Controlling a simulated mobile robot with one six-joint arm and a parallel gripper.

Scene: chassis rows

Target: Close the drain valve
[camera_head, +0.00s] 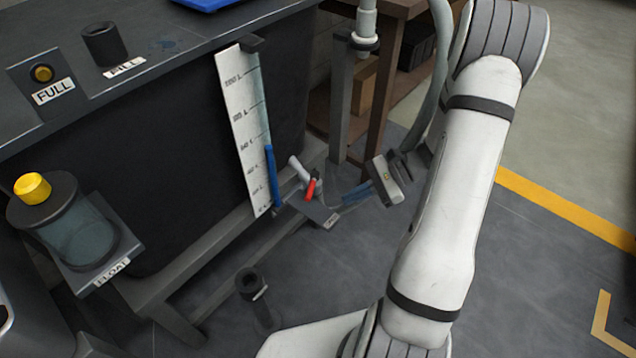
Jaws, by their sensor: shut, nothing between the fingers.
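The drain valve has a small red handle (311,188) beside a pale pipe stub (298,170), low at the tank's front right corner. A dark plate with a small label (328,221) sits just below it; the label is too small to read. The red handle slants up to the right. My gripper (346,200) is just right of the valve, with its fingers pointing left towards the red handle. It is shut and empty, and appears a little apart from the handle. The finger tips are small and hard to make out.
The dark tank (175,150) has a white level scale (240,130) with a blue column (271,175). A yellow-topped FLOAT cylinder (85,235), FULL lamp (42,73) and FILL port (103,45) are at left. A dark floor fitting (250,285) stands below. A brown table (385,90) is behind.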

